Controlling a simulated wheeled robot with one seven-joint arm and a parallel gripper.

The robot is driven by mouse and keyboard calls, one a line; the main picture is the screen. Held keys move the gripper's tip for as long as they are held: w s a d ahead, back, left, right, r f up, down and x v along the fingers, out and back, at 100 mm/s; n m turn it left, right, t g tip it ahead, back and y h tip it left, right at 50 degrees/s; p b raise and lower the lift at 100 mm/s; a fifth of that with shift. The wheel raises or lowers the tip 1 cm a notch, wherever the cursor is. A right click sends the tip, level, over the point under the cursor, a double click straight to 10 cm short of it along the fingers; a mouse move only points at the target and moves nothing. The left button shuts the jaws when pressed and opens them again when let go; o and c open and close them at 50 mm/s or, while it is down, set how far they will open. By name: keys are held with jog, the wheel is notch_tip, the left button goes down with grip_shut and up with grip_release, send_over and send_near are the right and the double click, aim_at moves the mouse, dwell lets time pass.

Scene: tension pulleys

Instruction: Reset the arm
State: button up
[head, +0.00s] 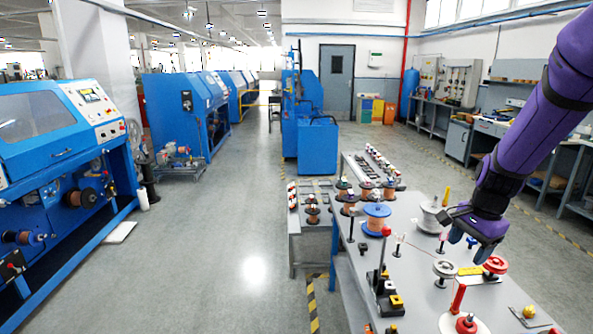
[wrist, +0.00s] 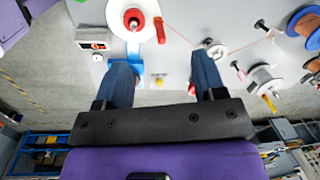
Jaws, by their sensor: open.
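My purple arm comes in from the upper right of the head view, and my gripper (head: 468,241) hangs over the right side of the grey work table (head: 418,272). In the wrist view my gripper (wrist: 163,66) shows two dark blue fingers spread wide apart, with nothing held between them. A red-and-white spool (wrist: 133,18) lies beyond the left finger, and a small grey post or roller (wrist: 212,47) shows near the right finger. I cannot tell how high the fingertips are above the table.
The table carries pulleys and spools, including a blue-and-copper spool (head: 376,215), a white spool (head: 431,216) and a red pulley (head: 495,264). A black post (head: 380,257) stands at the table's left. Blue machines (head: 62,125) line the left; the aisle floor (head: 235,215) is clear.

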jog(key=s+a+r+n+t, duration=0.1)
jog(key=s+a+r+n, duration=0.25)
jog(key=s+r, duration=0.3)
jog(key=s+a+r+n+t, duration=0.1)
jog(key=s+a+r+n, duration=0.3)
jog(key=r, duration=0.4)
jog(key=s+r+n+t, duration=0.1)
jog(key=s+r+n, duration=0.1)
jog(key=s, duration=0.4)
jog(key=s+a+r+n+t, duration=0.1)
jog(key=s+r+n, duration=0.1)
jog(key=s+n, duration=0.2)
jog(key=shift+s+a+r+h, duration=0.2)
jog(key=shift+s+h, duration=0.2)
jog(key=shift+s, duration=1.3)
jog(key=shift+n, duration=0.25)
